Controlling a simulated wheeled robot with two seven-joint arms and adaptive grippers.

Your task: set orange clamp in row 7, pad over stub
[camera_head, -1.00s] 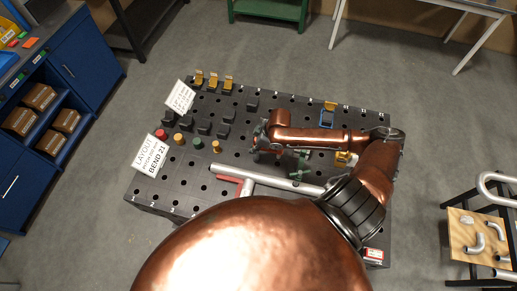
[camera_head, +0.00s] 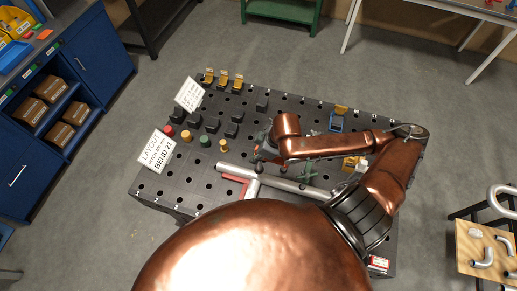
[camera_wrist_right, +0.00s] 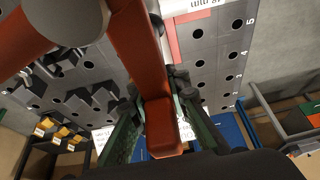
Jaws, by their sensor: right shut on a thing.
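My right gripper (camera_head: 262,150) is over the middle of the dark perforated table, mostly hidden in the head view by its copper arm. The gripper looks apart from the pipe. My left gripper is not in view.
A red bracket (camera_head: 234,179) lies by the pipe's left end. A green clamp (camera_head: 308,171) stands at the pipe. Yellow-topped blocks (camera_head: 223,79), dark blocks (camera_head: 212,124) and coloured pegs (camera_head: 205,140) occupy the table's left.

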